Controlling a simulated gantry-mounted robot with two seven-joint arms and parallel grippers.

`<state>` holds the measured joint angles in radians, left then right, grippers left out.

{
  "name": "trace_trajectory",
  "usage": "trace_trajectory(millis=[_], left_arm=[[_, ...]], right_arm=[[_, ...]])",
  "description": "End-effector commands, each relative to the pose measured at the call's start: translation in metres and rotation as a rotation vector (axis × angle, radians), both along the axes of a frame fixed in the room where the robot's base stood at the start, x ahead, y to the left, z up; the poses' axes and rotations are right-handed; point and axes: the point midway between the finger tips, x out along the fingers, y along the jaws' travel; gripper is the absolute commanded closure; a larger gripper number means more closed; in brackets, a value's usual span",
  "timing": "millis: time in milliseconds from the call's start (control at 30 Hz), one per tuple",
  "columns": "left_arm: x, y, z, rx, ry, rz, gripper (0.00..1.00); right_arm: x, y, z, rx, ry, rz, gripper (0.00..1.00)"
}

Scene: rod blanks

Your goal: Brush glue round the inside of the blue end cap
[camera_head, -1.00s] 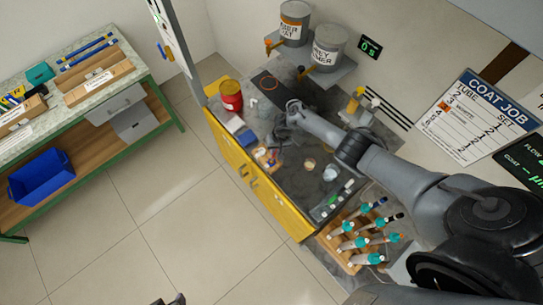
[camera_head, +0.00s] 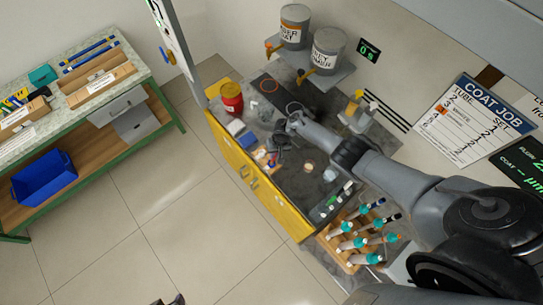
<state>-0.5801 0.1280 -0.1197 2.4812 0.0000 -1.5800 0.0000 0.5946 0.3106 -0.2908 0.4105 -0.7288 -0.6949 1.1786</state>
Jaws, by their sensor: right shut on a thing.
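My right gripper (camera_head: 277,146) is low over the dark worktop, beside a small wooden tray (camera_head: 262,164). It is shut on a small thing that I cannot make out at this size. The tray holds several tiny pieces, some orange and some blue. I cannot tell which of them is the blue end cap, and the gripper partly covers that area. No glue can be made out. The dark tips at the bottom edge look like my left gripper (camera_head: 168,300), far from the worktop; their opening is unclear.
A red can (camera_head: 232,98) stands at the worktop's far left. A rack of teal-banded rods (camera_head: 362,240) is at the near right. Two grey cans (camera_head: 327,52) sit on a wall shelf. A green bench (camera_head: 100,90) stands left across clear floor.

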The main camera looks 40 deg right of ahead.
Motion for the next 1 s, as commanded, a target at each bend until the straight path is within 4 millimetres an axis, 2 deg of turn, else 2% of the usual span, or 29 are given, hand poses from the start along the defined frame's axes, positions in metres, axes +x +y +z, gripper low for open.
trace_trajectory(millis=[467,767,1000], left_arm=[[0.0,-0.003,0.003,-0.012,0.001,0.008,0.57],[0.0,-0.003,0.022,-0.013,0.002,0.008,0.57],[0.0,-0.002,0.014,-0.008,0.002,0.005,0.57]], right_arm=[[-0.001,-0.001,0.002,-0.001,0.001,-0.001,1.0],[-0.002,-0.004,0.024,-0.001,0.0,-0.001,1.0],[-0.003,-0.006,0.035,0.001,-0.001,0.0,1.0]])
